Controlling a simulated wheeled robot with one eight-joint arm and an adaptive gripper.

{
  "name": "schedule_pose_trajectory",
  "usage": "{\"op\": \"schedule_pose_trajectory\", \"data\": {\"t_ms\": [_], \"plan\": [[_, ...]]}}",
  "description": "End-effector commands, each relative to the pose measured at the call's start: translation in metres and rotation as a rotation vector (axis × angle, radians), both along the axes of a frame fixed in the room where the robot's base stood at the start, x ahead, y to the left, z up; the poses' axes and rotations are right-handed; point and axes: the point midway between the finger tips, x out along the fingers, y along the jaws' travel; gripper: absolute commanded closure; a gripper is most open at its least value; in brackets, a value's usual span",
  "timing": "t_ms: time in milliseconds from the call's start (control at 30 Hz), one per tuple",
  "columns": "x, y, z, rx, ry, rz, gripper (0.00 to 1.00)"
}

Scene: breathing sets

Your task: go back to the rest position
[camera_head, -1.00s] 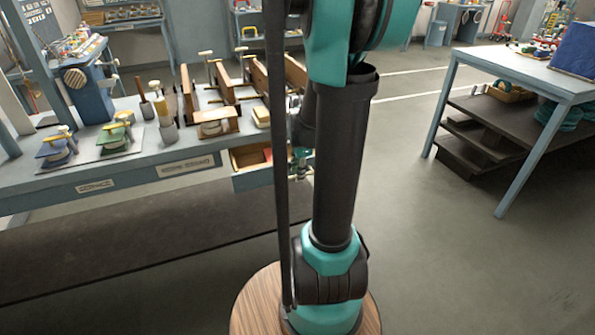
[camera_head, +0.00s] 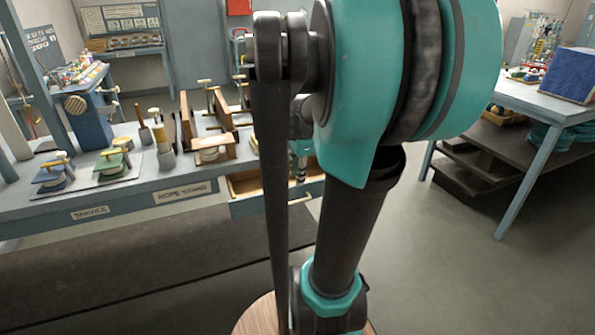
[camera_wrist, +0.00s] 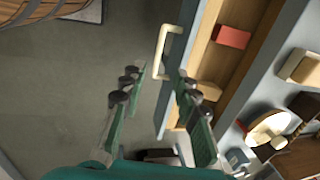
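My gripper (camera_wrist: 159,77) is open and empty in the wrist view, its two green fingers with dark tips spread apart. The pale handle (camera_wrist: 162,52) of an open wooden drawer (camera_wrist: 238,72) shows ahead of the fingertips, between them in the picture; I cannot tell whether they touch. A red block (camera_wrist: 231,37) and a tan block (camera_wrist: 208,91) are in the drawer. In the head view the drawer (camera_head: 250,187) stands out from the grey-blue workbench (camera_head: 135,200). My gripper is mostly hidden there behind my raised arm, close to the drawer.
The bench holds blue (camera_head: 53,172) and green (camera_head: 113,160) breathing sets on the left and wooden stands near the drawer. A table (camera_head: 515,92) with a blue box (camera_head: 572,75) and dark shelving (camera_head: 470,170) stands on the right. The floor between is clear.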

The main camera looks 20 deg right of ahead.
Motion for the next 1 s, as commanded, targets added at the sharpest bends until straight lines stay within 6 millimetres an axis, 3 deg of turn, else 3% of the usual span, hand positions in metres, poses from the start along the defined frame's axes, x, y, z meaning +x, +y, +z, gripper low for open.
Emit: {"op": "schedule_pose_trajectory", "data": {"t_ms": [200,733,867,1000], "plan": [[-0.003,0.000,0.011,0.000,0.000,0.000,0.69],[-0.004,0.002,0.009,-0.004,-0.002,0.021,0.69],[-0.011,0.016,-0.007,-0.039,-0.019,0.175,0.69],[-0.031,0.043,-0.040,-0.124,-0.053,0.516,0.69]]}}
